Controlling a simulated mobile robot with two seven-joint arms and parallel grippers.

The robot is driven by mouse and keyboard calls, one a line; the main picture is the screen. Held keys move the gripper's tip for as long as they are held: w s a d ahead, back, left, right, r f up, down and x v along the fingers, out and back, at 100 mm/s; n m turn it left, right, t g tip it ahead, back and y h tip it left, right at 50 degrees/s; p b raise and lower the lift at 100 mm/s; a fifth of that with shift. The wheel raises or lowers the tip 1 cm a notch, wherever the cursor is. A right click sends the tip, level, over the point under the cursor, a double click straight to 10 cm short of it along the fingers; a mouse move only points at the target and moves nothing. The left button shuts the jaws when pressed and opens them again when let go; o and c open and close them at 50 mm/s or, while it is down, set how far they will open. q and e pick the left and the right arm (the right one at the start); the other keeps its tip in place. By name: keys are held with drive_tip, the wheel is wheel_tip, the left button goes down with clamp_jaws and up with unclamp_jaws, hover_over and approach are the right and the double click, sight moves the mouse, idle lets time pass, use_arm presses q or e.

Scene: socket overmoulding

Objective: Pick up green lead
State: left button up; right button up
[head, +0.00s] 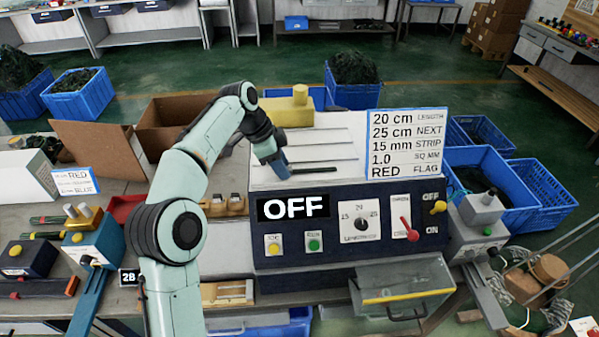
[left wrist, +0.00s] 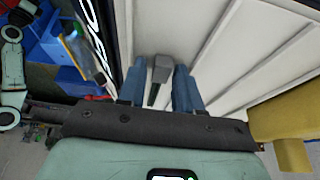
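My left gripper (head: 279,163) reaches down over the sloped white top of the machine in the head view. In the left wrist view its two blue fingers (left wrist: 158,88) stand apart, with no clear contact on anything. A small grey block (left wrist: 161,68) with a thin dark, slightly greenish strip (left wrist: 153,95) shows between them; I cannot tell whether this is the green lead. A dark bar (head: 314,170) lies just right of the fingers in the head view. Thin green pieces (head: 47,219) lie on the left bench. My right gripper is not in view.
The machine's front (head: 375,245) has an OFF display, buttons and knobs. A sign (head: 406,144) stands at its right rear, and a yellow block (head: 290,103) behind it. A clear-lidded drawer (head: 405,292) juts out in front. Blue crates (head: 485,175) stand at right.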

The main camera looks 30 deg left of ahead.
use_arm(q)
drive_tip(key=shift+w, duration=0.2)
clamp_jaws()
drive_tip(key=shift+s, duration=0.1)
drive_tip(key=shift+r, duration=0.1)
